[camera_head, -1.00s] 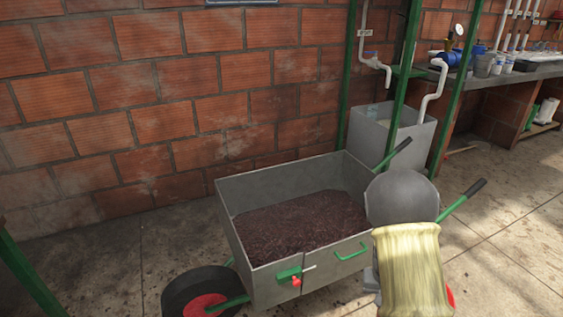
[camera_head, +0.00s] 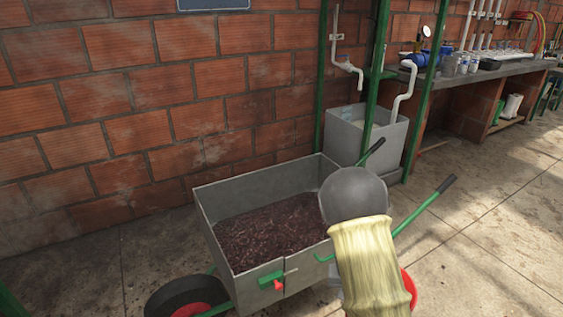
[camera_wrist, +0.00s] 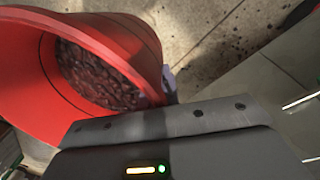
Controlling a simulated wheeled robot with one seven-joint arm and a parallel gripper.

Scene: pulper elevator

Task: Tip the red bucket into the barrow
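The red bucket (camera_wrist: 135,45) fills the upper left of the wrist view, with dark red-brown pulp inside it. My gripper (camera_wrist: 168,86) is at the bucket's wall; a pale finger shows against its outside and the other finger is hidden. It appears shut on the bucket. In the head view only a red edge of the bucket (camera_head: 409,287) shows beside my forearm, which hides the rest. The grey barrow (camera_head: 215,240) stands left of my arm, its open box holding dark pulp (camera_head: 270,235). The bucket is at the barrow's near right side, apparently outside the box.
A brick wall (camera_head: 120,110) runs behind the barrow. A grey tank (camera_head: 368,135) and green posts stand behind it. The barrow's green handles with black grips (camera_head: 446,184) reach right. A workbench (camera_head: 480,78) is at the far right. Concrete floor is free at right.

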